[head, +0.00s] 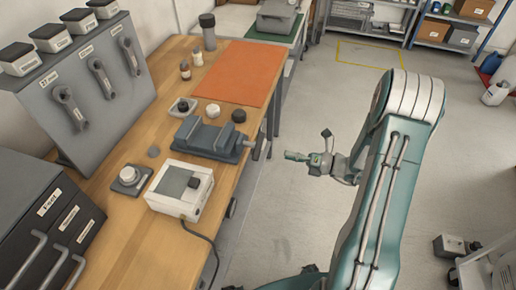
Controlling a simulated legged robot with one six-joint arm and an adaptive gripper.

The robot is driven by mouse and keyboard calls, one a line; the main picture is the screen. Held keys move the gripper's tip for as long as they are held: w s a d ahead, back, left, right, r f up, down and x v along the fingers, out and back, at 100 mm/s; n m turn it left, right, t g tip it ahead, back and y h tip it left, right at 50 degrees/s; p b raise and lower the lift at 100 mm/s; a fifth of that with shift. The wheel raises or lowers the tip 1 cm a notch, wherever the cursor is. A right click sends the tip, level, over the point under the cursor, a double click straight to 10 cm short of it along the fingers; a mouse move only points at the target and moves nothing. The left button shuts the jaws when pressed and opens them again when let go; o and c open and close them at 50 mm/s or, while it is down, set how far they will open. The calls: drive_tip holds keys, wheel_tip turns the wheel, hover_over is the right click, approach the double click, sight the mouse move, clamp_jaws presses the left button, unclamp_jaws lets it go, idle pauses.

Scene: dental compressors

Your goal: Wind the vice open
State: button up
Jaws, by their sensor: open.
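The grey vice (209,138) sits on the wooden workbench, near its right edge, behind a white box-shaped device. Its screw end (247,143) points right, towards the bench edge; I cannot make out the handle clearly. The gap between its jaws is too small to judge. My gripper (290,156) is open and looks empty. It is to the right of the vice, apart from it, and appears to be over the floor beyond the bench edge.
The white device (180,190) with a cable stands in front of the vice. Small knobs (239,115) and an orange mat (240,72) lie behind it. A panel with handles (85,85) and a dark drawer unit (50,220) stand left.

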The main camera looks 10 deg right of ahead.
sight(258, 149)
drive_tip(key=x, duration=1)
clamp_jaws()
